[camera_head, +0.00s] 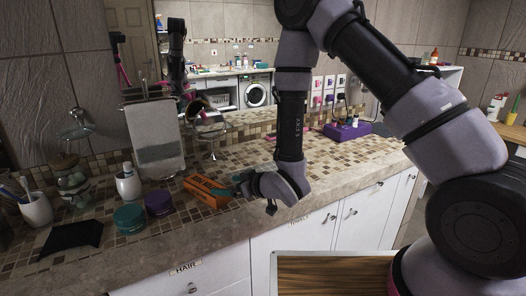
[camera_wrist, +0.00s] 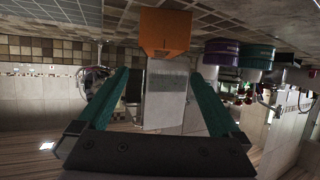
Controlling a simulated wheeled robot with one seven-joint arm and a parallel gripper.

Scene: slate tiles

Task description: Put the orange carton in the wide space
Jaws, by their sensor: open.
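The orange carton (camera_head: 205,192) lies on the tiled counter (camera_head: 235,160), its dark lettering facing the front edge. In the wrist view the carton (camera_wrist: 165,32) shows end-on, beyond the fingertips and roughly centred between them. My gripper (camera_head: 243,182) is low over the counter at the carton's right end. Its two teal fingers (camera_wrist: 168,72) are spread with nothing between them. I cannot tell from the head view whether a fingertip touches the carton. No space is marked as wide; a long bare stretch of counter (camera_head: 310,155) lies right of my gripper.
Left of the carton stand a purple jar (camera_head: 158,203), a teal jar (camera_head: 129,218), a soap bottle (camera_head: 128,182) and a brush cup (camera_head: 36,208). A dark cloth (camera_head: 72,236) lies near the front edge. A purple box (camera_head: 347,130) stands far right.

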